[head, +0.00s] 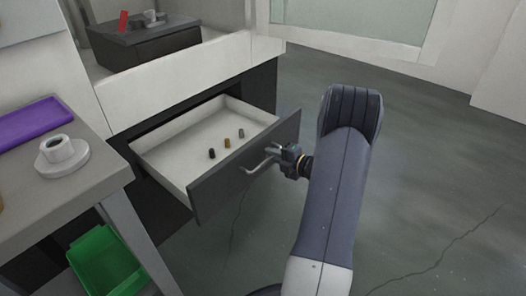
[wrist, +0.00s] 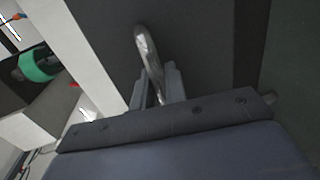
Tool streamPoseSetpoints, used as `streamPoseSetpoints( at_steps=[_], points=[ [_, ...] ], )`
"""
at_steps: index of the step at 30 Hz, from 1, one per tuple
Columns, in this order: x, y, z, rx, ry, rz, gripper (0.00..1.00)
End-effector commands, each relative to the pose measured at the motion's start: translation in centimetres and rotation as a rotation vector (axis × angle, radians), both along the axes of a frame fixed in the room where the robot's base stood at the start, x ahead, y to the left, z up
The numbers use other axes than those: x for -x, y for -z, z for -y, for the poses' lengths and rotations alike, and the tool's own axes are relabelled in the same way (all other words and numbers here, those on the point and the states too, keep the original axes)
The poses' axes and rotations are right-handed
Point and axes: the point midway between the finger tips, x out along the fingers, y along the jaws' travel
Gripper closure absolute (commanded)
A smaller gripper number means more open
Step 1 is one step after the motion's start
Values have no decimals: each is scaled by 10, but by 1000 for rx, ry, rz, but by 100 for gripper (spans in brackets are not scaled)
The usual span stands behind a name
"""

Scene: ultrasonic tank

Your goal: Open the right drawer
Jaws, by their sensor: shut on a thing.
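The right drawer (head: 200,196) is pulled out from the cabinet under the white counter. Its dark front panel faces my arm, and its pale inside is visible. Three small cylinders, dark, brass-coloured (head: 227,143) and grey, stand in it. A metal bar handle (head: 256,166) is fixed to the drawer front. My gripper (head: 280,156) is at the handle and shut on it. In the wrist view the handle (wrist: 148,50) runs between the two fingers of my gripper (wrist: 158,85). The exact finger contact is partly hidden in the head view.
At left, a grey table (head: 95,190) holds a purple tray (head: 35,121) and a white cup on a saucer (head: 62,152). A green bin (head: 108,262) is below it. A dark box (head: 140,42) stands on the counter. The floor at right is clear.

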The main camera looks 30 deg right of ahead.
Motion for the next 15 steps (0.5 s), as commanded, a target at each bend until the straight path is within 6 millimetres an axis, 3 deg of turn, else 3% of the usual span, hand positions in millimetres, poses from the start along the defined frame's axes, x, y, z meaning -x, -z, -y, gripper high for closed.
streamPoseSetpoints(
  at_steps=[15],
  points=[
    [9, 1, 2, -1, -1, -2, 100]
  ],
)
